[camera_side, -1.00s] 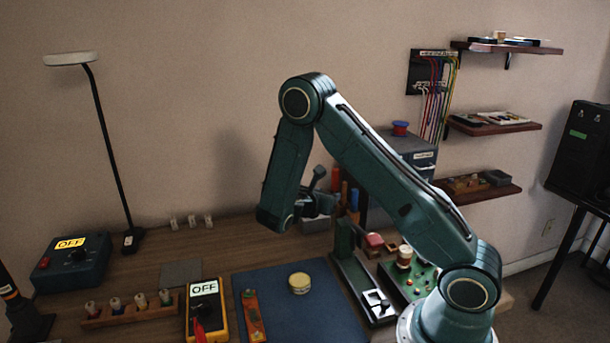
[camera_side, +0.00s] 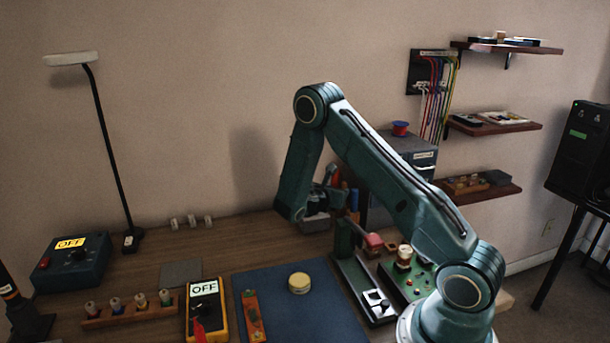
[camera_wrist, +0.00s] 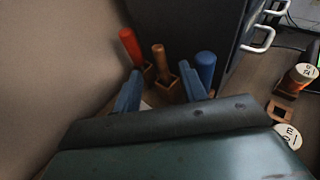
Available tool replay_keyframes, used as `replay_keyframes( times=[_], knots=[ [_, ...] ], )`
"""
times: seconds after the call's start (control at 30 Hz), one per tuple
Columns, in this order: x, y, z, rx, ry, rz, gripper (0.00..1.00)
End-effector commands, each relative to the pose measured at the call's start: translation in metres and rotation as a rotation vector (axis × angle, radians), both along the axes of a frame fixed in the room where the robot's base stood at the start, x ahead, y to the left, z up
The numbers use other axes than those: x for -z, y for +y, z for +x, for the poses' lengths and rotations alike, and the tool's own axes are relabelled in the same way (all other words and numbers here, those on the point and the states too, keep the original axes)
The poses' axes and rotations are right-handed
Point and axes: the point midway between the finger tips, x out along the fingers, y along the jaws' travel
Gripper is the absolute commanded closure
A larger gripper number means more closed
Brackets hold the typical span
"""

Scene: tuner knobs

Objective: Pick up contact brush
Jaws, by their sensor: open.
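In the wrist view, three upright handles stand in small wooden holders: an orange one (camera_wrist: 130,45), a slim brown wooden one (camera_wrist: 160,58) and a thick blue one (camera_wrist: 206,66). The contact brush is probably the brown wooden one, but its bristles are hidden and I cannot be sure. My gripper (camera_wrist: 161,85) is open and empty, its two blue fingers apart, with the brown handle showing beyond the gap between them. In the side view my gripper (camera_side: 325,196) is at the back of the bench, partly hidden by my arm, close to the handles.
A grey cabinet (camera_side: 410,150) stands close to the right of the handles, and the wall is behind. A blue mat (camera_side: 285,318) with a round yellow-lidded tin (camera_side: 299,283) lies in front. Bench gear with a red knob (camera_side: 373,240) stands nearer my base.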

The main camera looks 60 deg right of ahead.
Motion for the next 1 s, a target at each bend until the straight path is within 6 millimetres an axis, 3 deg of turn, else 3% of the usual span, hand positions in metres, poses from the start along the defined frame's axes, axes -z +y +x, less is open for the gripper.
replay_keyframes(
  times=[0.43,0.8,1.0],
  knots=[
    [0.004,-0.012,0.0,0.001,0.0,-0.001,0.58],
    [0.014,-0.05,0.0,0.003,-0.001,0.0,0.58],
    [0.016,-0.058,0.0,0.001,-0.001,0.0,0.58]
  ],
)
